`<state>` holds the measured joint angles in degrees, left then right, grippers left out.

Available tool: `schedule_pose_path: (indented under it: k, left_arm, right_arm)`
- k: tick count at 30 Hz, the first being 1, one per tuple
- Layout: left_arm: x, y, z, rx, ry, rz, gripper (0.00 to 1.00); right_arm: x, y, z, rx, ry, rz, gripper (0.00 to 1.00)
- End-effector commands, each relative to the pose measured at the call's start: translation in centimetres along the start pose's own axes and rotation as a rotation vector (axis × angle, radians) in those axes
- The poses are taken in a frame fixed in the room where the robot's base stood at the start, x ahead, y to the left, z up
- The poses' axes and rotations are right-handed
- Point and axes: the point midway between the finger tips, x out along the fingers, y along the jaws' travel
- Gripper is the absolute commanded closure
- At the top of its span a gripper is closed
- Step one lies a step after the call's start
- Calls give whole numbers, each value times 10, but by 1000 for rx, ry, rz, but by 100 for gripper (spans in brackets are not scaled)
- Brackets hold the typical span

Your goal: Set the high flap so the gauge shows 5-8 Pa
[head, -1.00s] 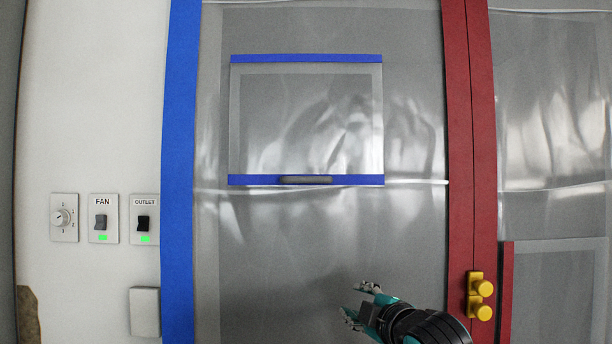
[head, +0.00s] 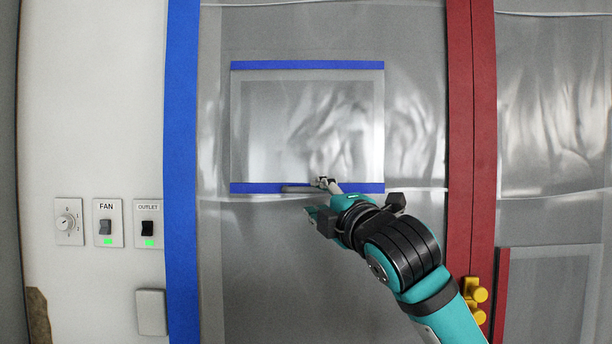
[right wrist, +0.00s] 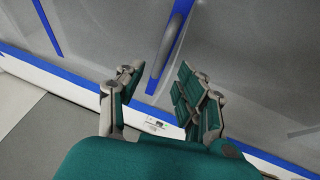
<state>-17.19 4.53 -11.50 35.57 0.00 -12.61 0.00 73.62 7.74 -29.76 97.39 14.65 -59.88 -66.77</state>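The high flap (head: 290,120) is a clear sheet with blue tape along its top and bottom edges. It hangs flat against the plastic wall. Its grey bar handle (head: 296,189) sits on the bottom tape, its right part hidden by my gripper. My right gripper (head: 318,198) is at the handle's right end. In the right wrist view my right gripper (right wrist: 160,75) has its fingers spread, with the handle (right wrist: 172,38) just ahead of the gap; I cannot tell whether it touches. The gauge and my left gripper are not in view.
Left are a dial (head: 69,221), a FAN switch (head: 106,223) and an OUTLET switch (head: 148,223), both with green lights. A blue tape strip (head: 182,150) and red strips (head: 470,120) border the plastic. Yellow knobs (head: 476,292) are at lower right, partly behind my arm.

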Motion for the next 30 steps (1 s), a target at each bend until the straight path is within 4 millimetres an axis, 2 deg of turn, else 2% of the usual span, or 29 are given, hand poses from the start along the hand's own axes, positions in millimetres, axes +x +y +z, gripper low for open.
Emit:
schedule_pose_path:
  k: [1,9,15,23,30]
  left_arm:
    - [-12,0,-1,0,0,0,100]
    - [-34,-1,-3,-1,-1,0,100]
    - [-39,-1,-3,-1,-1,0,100]
    - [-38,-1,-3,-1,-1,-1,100]
    - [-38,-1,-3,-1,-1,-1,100]
  right_arm:
    - [13,4,0,1,0,-5,64]
    - [56,2,0,1,-1,-4,64]
    - [68,0,0,1,0,-1,64]
    - [68,-1,0,0,0,0,64]
    - [68,0,0,0,0,0,95]
